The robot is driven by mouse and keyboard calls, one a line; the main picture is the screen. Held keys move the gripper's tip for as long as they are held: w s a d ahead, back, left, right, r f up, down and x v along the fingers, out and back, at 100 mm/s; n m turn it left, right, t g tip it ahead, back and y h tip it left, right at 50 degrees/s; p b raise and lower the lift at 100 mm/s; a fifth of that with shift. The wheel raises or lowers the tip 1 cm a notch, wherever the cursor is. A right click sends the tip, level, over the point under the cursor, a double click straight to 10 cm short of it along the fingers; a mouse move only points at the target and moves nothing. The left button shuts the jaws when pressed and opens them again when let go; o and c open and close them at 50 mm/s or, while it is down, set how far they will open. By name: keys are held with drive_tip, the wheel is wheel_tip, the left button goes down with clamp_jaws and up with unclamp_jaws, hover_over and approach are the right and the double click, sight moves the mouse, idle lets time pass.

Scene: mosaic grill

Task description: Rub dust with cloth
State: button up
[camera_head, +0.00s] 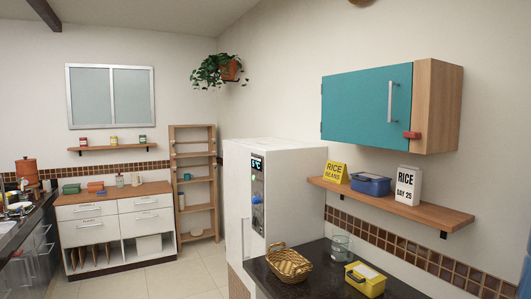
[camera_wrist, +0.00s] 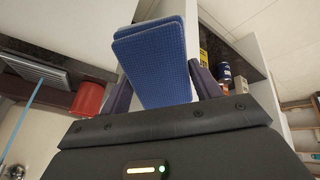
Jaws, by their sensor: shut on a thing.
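In the wrist view my gripper (camera_wrist: 161,82) is shut on a blue, textured cloth (camera_wrist: 155,50). The cloth looks like a flat folded pad with two layers at its far edge, and it sits between the two dark fingers. I cannot tell whether the cloth touches any surface. My gripper and the cloth do not show in the head view. I cannot make out any dust in either view.
In the wrist view a red container (camera_wrist: 88,98) and a grey ribbed rack (camera_wrist: 35,68) lie left of the cloth. A dark can (camera_wrist: 225,74) stands to its right. The head view shows a wicker basket (camera_head: 289,264) and a yellow box (camera_head: 366,281) on a dark counter.

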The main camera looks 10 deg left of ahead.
drive_tip(key=s+f, duration=0.3)
drive_tip(key=f, duration=1)
drive_tip(key=shift+s, duration=0.25)
drive_tip(key=shift+w+a+f, duration=0.1)
drive_tip(key=shift+w+a, duration=0.05)
